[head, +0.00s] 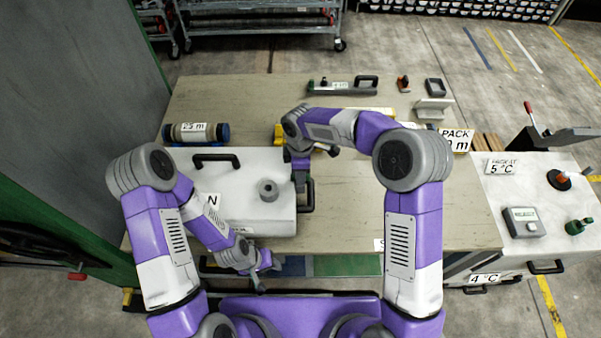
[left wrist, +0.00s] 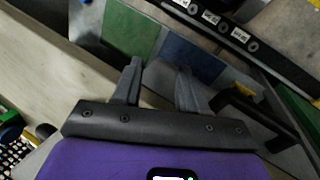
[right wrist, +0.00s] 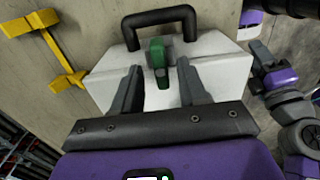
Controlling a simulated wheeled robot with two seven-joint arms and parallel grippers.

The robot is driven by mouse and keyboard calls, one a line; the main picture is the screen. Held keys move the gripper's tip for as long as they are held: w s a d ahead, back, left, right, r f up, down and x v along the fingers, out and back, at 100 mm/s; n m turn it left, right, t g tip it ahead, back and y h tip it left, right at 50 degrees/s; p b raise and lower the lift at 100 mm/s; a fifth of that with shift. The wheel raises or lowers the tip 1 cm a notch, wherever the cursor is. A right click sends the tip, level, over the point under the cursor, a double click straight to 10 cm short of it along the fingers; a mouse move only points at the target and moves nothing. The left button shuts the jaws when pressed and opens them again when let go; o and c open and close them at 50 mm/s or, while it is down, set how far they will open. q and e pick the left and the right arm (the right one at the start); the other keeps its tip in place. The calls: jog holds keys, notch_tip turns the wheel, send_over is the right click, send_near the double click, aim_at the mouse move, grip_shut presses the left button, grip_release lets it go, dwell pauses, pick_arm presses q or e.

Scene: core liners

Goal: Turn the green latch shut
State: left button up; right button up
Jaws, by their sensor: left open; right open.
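The green latch (right wrist: 158,54) is on the near side of the white case (right wrist: 218,75) in the right wrist view, just in front of a black handle (right wrist: 160,15). My right gripper (right wrist: 160,76) is open, with one finger on each side of the latch's line. Whether it touches the latch I cannot tell. In the head view the white case (head: 250,222) stands on the table and my right gripper (head: 301,183) points down at its right side, hiding the latch. My left gripper (head: 260,280) is open and empty near the table's front edge; its fingers show in the left wrist view (left wrist: 158,80).
A labelled tube (head: 196,132) lies behind the case. A yellow bracket (right wrist: 50,38) lies beside it, largely covered by my right arm in the head view. A white bench (head: 540,190) with a red-handled press and a grey box (head: 524,222) stands at right. The table's middle right is clear.

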notch_tip(320, 180, up, 6)
jog(key=shift+f, duration=0.2)
dwell(0.5)
